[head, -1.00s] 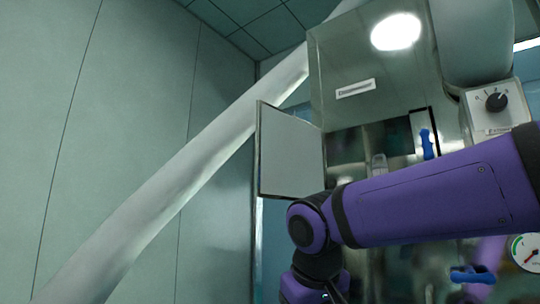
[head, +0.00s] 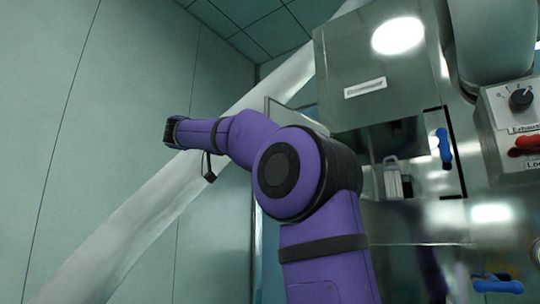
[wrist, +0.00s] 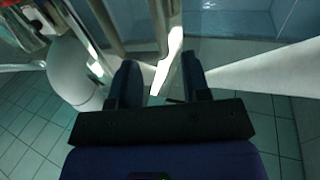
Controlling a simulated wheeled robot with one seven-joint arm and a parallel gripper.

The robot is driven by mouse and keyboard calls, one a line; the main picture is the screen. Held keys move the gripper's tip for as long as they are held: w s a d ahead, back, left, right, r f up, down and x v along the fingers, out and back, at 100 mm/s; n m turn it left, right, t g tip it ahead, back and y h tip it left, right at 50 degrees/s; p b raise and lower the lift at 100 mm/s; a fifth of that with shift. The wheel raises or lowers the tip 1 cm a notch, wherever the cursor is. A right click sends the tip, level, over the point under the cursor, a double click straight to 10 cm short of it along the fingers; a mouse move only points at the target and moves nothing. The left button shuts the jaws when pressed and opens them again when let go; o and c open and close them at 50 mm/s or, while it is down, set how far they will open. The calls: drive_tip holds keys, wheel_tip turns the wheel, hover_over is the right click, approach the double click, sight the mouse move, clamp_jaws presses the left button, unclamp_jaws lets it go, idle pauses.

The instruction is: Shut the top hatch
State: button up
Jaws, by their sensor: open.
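The top hatch (head: 296,112) is a flat pale panel standing open at the left of the steel machine. My arm covers most of it in the head view, and only its upper edge shows. The opening (head: 408,140) beside it is uncovered. My arm's far end reaches left, past the hatch, in the head view. In the wrist view my gripper (wrist: 158,88) is open, with two dark fingers apart. A bright narrow strip, perhaps a panel edge, shows between or beyond them; I cannot tell if it is the hatch. Nothing is clearly held.
The steel machine (head: 375,70) fills the right side. It carries a blue handle (head: 445,148), a metal latch (head: 392,180) and a lower blue handle (head: 497,284). A control box (head: 515,115) has a knob and a red switch. A long white pipe (head: 130,215) slants along the left wall.

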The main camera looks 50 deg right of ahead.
drive_tip(key=x, duration=1)
drive_tip(key=shift+s+d, duration=0.1)
drive_tip(key=shift+d, duration=0.2)
clamp_jaws()
